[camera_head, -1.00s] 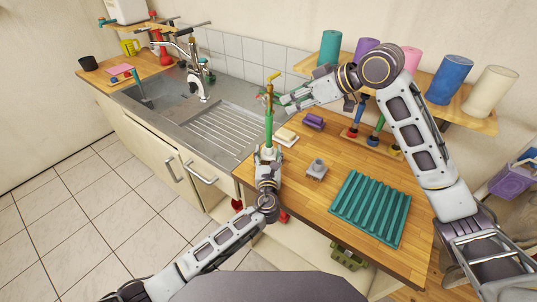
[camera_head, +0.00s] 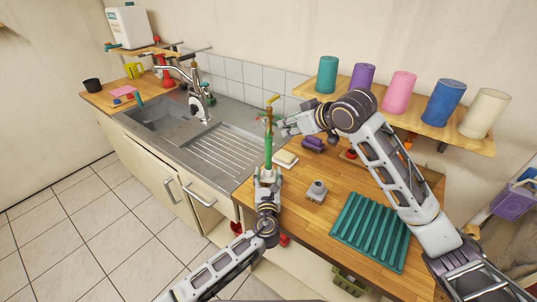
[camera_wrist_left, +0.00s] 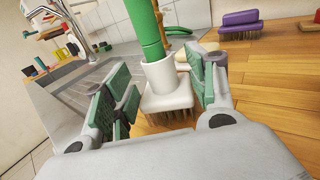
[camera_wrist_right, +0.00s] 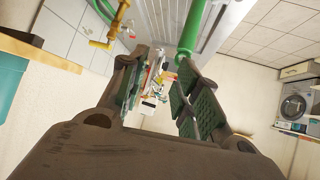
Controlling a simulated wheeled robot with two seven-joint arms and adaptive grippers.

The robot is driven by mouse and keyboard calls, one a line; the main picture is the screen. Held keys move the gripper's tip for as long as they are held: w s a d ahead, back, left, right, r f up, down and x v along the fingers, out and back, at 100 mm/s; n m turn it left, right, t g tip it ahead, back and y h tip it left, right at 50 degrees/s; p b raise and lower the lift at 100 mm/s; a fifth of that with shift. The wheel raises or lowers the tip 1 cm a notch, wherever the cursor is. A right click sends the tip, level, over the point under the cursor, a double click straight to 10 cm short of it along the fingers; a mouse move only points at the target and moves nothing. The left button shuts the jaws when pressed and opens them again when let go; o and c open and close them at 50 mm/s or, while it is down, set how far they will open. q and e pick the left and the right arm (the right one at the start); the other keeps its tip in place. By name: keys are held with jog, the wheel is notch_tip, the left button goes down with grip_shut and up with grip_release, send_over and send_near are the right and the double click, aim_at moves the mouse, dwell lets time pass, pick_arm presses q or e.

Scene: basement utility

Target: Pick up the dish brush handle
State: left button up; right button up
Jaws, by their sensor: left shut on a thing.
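The dish brush handle (camera_head: 268,150) is green and stands nearly upright at the counter's edge by the sink. In the left wrist view the handle (camera_wrist_left: 146,28) rises from the white socket of a brush head (camera_wrist_left: 167,98) with bristles pointing down. My left gripper (camera_head: 267,172) is shut on the white brush head, between its green pads. My right gripper (camera_head: 284,126) is close to the handle's upper part. In the right wrist view its fingers (camera_wrist_right: 158,98) are apart with nothing between them. The handle (camera_wrist_right: 192,30) passes beside the right finger, partly hidden; contact cannot be told.
A purple brush (camera_head: 312,143), a white block (camera_head: 287,159), a grey fitting (camera_head: 316,191) and a ribbed green mat (camera_head: 368,231) lie on the wooden counter. A brass tap (camera_head: 272,100) is behind the handle. The steel sink (camera_head: 165,112) is left; a cup shelf (camera_head: 395,112) is above right.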

jog(key=shift+w+m+t+h, duration=0.8)
jog(key=shift+m+t, duration=0.1)
jog(key=shift+t, duration=0.1)
jog(key=m+t+h, duration=0.6)
jog(key=m+t, duration=0.1)
send_near(268, 134)
jog(key=shift+s+a+f+h, duration=0.15)
jog(key=shift+s+a+h, duration=0.05)
jog(key=shift+s+h, duration=0.25)
jog(key=shift+w, duration=0.15)
dwell(0.5)
jog(key=shift+w+d, duration=0.2)
jog(key=shift+w, duration=1.4)
jog(key=shift+w+d, duration=0.25)
jog(key=shift+w, duration=1.4)
jog(key=shift+w, duration=0.15)
jog(key=shift+w+d, duration=0.1)
jog(key=shift+w, duration=1.1)
jog(key=shift+w+d, duration=0.15)
jog(key=shift+w, duration=1.1)
